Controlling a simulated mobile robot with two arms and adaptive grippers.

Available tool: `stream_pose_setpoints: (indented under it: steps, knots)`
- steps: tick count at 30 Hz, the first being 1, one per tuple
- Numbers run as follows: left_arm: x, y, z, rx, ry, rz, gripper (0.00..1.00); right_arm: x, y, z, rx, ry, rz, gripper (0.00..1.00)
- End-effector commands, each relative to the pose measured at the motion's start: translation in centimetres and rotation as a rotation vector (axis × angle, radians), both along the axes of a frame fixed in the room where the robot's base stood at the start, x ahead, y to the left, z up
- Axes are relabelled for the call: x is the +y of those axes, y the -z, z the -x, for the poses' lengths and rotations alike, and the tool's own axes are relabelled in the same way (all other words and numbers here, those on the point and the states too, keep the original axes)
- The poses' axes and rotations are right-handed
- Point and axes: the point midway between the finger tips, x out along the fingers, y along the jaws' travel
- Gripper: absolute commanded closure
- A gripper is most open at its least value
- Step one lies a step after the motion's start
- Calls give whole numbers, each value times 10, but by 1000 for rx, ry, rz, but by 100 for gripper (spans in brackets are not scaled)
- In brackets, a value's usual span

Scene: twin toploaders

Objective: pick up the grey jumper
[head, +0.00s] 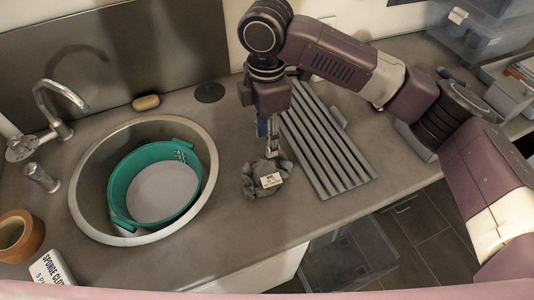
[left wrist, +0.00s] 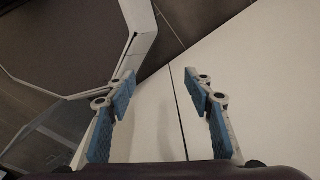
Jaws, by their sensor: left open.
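A crumpled grey cloth bundle, which looks like the grey jumper (head: 254,184), lies on the counter between the sink and the ribbed drainer, with a small white label on it. My right gripper (head: 270,151) points down from above, its fingertips at the top of the bundle. The fingers are seen nearly edge-on, so I cannot tell whether they are shut on the cloth. My left gripper (left wrist: 160,88) shows in the left wrist view, open with its blue-padded fingers apart and nothing between them. It is not in the head view.
A round sink (head: 82,207) holds a green tub (head: 122,183) left of the bundle. The grey ribbed drainer (head: 325,145) lies close on the right. A tap (head: 50,105), sponge (head: 146,102), brown pot (head: 20,236) and sponge-cloth pack (head: 52,271) stand around the sink.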

Motion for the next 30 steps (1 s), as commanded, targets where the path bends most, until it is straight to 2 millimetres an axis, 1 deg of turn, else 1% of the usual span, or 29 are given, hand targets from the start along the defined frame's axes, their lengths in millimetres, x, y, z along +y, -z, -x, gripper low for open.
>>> stream_pose_setpoints:
  steps: [2, 5, 8, 9, 12, 15, 18, 21, 24, 27, 28, 30]
  knots:
    - [-1, -2, -6, -7, -1, 1, 52, 1, 4, 1, 2, -3, 0, 64]
    - [-1, -4, -2, -2, -1, 1, 52, 1, 14, 2, 4, -3, 0, 64]
    - [0, -7, 15, 20, -1, 0, 52, 1, 24, 2, 2, -3, 0, 64]
    - [0, -9, 23, 31, -1, -2, 52, 0, 28, 2, 3, -3, 0, 64]
    - [1, -16, 40, 56, -1, -4, 52, -1, 40, 4, 4, -3, 1, 64]
    - [2, -24, 47, 66, -1, -4, 52, -2, 56, 6, 4, -2, 0, 64]
    - [1, -25, 43, 60, -1, -4, 52, -1, 70, 5, 2, -1, 0, 64]
    - [1, -26, 30, 42, 0, -2, 52, -2, 77, 5, 1, -2, 0, 64]
    - [-1, -27, 14, 17, 0, 0, 52, -1, 78, 5, -1, -2, 0, 64]
    - [-2, -27, 6, 7, 0, 2, 52, -1, 78, 5, 0, -2, 0, 64]
    - [-2, -27, 6, 7, 0, 2, 52, -1, 78, 5, 0, -2, 0, 65]
    - [-1, -27, 8, 11, 0, 2, 52, -1, 78, 5, 0, -2, 0, 73]
